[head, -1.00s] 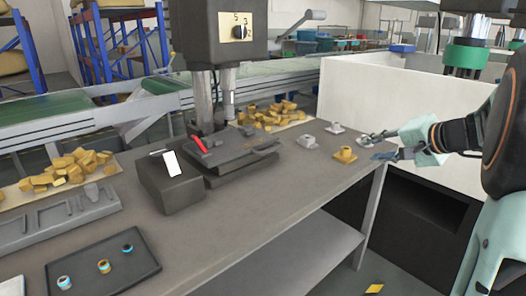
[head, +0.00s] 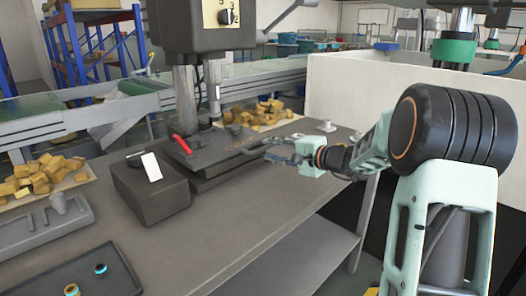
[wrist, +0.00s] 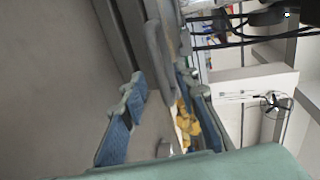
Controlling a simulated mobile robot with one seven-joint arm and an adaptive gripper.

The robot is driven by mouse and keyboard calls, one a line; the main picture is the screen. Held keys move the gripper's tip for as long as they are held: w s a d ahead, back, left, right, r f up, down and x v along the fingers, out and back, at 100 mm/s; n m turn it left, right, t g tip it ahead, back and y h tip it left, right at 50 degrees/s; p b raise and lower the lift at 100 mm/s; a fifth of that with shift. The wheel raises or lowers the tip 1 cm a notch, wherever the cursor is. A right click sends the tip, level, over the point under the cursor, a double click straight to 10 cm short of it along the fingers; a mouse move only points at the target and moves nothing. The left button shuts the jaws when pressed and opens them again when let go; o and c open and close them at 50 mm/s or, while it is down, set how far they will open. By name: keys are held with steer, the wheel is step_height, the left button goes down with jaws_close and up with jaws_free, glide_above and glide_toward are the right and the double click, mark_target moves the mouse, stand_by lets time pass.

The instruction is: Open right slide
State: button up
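The dark grey fixture with the slide (head: 205,150) sits on the workbench under the press. Its right end faces my gripper (head: 274,150), which is beside it, just above the bench. In the wrist view my gripper (wrist: 162,84) has its two blue-padded fingers spread apart with nothing clamped between them. A grey curved handle (wrist: 158,50) lies just ahead of the fingertips, roughly in line with the gap. I cannot tell whether a finger touches it. A red lever (head: 181,144) shows on the fixture's left side.
The press (head: 205,28) stands above the fixture. A dark box with a white panel (head: 150,188) is left of it. Yellow blocks (head: 258,111) lie behind. A small metal part (head: 325,126) stands behind my gripper. The front bench top (head: 225,225) is clear.

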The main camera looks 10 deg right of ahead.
mark_target(266, 148)
steer(key=shift+x, duration=2)
jaws_close()
